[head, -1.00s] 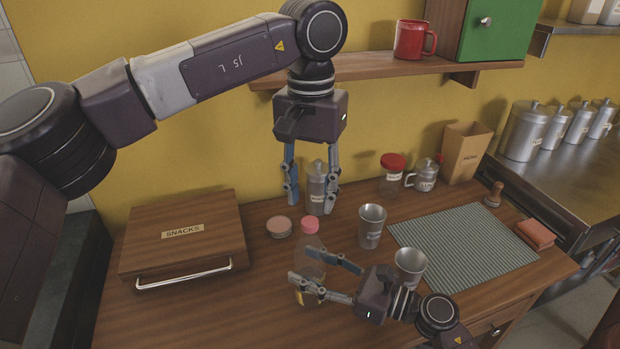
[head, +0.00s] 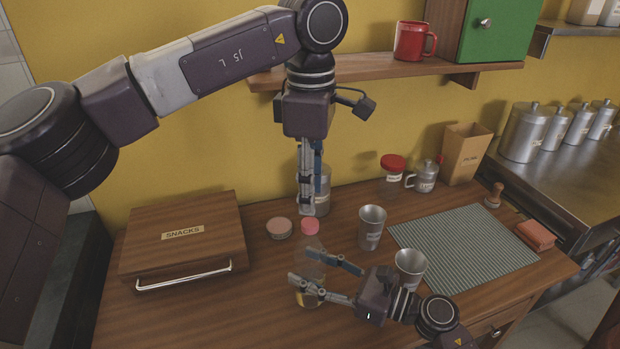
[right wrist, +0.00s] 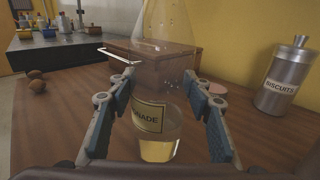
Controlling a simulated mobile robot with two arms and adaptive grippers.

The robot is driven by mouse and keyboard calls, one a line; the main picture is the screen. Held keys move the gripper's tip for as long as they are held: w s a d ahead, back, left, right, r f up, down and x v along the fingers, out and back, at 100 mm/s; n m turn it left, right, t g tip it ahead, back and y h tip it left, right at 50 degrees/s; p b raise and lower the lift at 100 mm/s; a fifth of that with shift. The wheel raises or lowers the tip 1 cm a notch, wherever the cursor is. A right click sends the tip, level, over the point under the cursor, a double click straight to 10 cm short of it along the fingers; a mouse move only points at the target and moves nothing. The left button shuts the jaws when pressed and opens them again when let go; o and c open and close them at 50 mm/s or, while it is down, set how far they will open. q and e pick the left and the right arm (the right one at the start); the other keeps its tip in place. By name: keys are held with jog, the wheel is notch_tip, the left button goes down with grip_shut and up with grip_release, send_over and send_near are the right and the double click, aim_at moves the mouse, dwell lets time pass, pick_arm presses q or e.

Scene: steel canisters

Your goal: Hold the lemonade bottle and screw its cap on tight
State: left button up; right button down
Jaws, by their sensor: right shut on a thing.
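The clear lemonade bottle (head: 309,262) stands on the wooden table with a pink cap (head: 310,226) at its top. In the right wrist view the bottle (right wrist: 152,116) shows part of its label and pale yellow liquid at the bottom; its top is out of that picture. My right gripper (head: 312,279) is shut on the bottle's body, one finger on each side. My left gripper (head: 311,208) points down just above the cap, apart from it. Its fingers are seen nearly edge-on, one behind the other, open and empty. How tight the cap sits cannot be told.
A tin (head: 279,228) lies left of the cap and a biscuit canister (head: 323,190) stands behind my left fingers. Two steel cups (head: 372,228) stand to the right. The snacks box (head: 180,240) is at left, a shelf (head: 440,70) above.

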pick_arm(q)
jog(key=n, duration=0.5)
jog(key=shift+r, duration=0.15)
jog(key=n, duration=0.3)
jog(key=shift+r+n, duration=0.1)
jog(key=shift+n, duration=0.2)
jog(key=n, duration=0.3)
jog(key=shift+r, duration=0.1)
jog(key=n, duration=0.5)
jog(key=shift+r, duration=0.1)
jog(key=n, duration=0.3)
jog(key=shift+r+n, duration=0.1)
jog(key=shift+n, duration=0.2)
jog(key=n, duration=0.5)
jog(key=shift+r, duration=0.15)
jog(key=n, duration=0.4)
jog(key=shift+r+n, duration=0.1)
jog(key=shift+n, duration=0.2)
jog(key=n, duration=0.3)
jog(key=shift+r, duration=0.1)
